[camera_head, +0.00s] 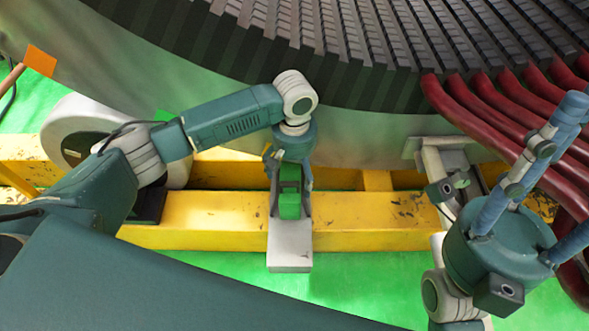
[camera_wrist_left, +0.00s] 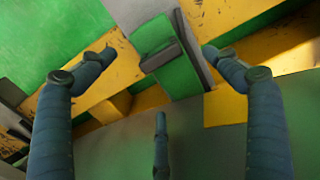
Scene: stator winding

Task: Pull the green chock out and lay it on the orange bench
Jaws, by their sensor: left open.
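The green chock (camera_head: 289,206) sits on a grey block (camera_head: 290,256) at the yellow beam, below the stator's rim. In the left wrist view the chock (camera_wrist_left: 182,76) has a dark grey bar across it. My left gripper (camera_head: 289,188) is open above the chock, its fingers either side of it. In the left wrist view the gripper (camera_wrist_left: 160,78) shows its fingers spread and apart from the chock. My right gripper (camera_head: 530,205) is at the right with its fingers spread and empty. I cannot make out an orange bench.
The big stator (camera_head: 300,40) fills the top, with dark red cables (camera_head: 490,120) at its right. A yellow beam (camera_head: 220,220) crosses the middle. A grey bracket (camera_head: 440,165) stands right of the chock. An orange square (camera_head: 40,60) shows upper left. Green floor (camera_head: 220,265) lies in front.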

